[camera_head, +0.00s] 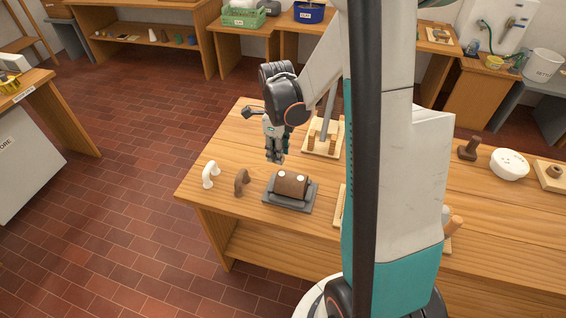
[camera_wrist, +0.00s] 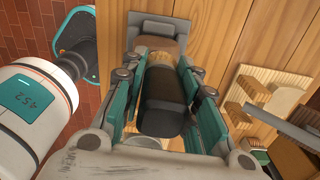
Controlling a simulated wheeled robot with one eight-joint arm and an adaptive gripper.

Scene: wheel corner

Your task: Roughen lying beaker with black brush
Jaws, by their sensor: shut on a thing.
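The brown lying beaker (camera_head: 291,187) rests on its side in a dark grey cradle (camera_head: 312,200) near the front left of the wooden bench. My gripper (camera_head: 275,160) is in the air above the bench, just behind and left of the beaker in the head view. In the wrist view my gripper (camera_wrist: 158,95) is shut on the black brush (camera_wrist: 165,110), a dark cylinder with a tan part towards its far end. A brown surface, likely the beaker (camera_wrist: 172,45), and the grey cradle (camera_wrist: 158,27) show beyond the brush. Whether the brush touches the beaker is unclear.
A white handle (camera_head: 210,173) and a brown handle (camera_head: 241,181) stand left of the cradle. A wooden stand (camera_head: 321,139) is behind it. A white bowl (camera_head: 509,164) is far right. My arm hides the bench's middle.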

